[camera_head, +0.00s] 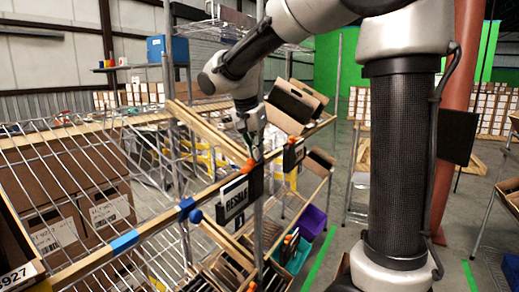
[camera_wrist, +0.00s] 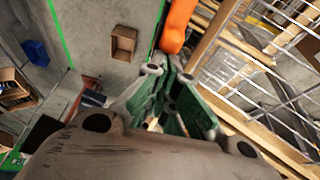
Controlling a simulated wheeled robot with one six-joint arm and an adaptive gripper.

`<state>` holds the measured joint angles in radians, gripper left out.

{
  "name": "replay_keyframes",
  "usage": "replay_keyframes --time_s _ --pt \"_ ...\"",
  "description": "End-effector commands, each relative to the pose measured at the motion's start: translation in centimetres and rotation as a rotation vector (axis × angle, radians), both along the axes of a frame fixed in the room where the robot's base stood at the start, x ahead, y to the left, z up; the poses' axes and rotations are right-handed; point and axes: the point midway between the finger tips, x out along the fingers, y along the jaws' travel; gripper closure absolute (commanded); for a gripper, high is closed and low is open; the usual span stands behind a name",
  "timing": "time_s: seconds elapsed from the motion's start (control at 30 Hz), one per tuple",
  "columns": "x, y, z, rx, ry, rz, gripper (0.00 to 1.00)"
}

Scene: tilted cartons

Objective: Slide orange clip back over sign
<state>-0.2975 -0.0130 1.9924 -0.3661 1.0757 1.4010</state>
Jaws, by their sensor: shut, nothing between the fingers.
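The orange clip (camera_head: 249,166) sits on the shelf rail just above the sign. In the wrist view the orange clip (camera_wrist: 176,24) is large, just beyond my fingertips. The black-framed sign (camera_head: 236,199) reads "RESALE" and hangs on the front of the rail. My gripper (camera_head: 254,152) is above and right beside the clip, pointing down. In the wrist view my gripper (camera_wrist: 170,68) has its green-lined fingers together and empty. I cannot tell whether the fingertips touch the clip. The sign is not clear in the wrist view.
A wire shelf (camera_head: 90,170) with wooden rails fills the left. A metal post (camera_head: 258,235) stands close by. Cartons (camera_head: 295,100) lie tilted behind my gripper. A purple bin (camera_head: 312,222) is lower right.

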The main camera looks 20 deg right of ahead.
Motion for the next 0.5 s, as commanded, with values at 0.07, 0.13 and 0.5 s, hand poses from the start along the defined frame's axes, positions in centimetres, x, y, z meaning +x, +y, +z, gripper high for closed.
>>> replay_keyframes --time_s 0.07,0.13,0.5 --pt "-0.2 0.1 -0.1 0.003 0.004 -0.001 1.00" --pt "-0.2 0.1 -0.1 0.004 0.005 -0.001 1.00" --pt "1.7 -2.2 -0.2 0.003 0.003 0.000 1.00"
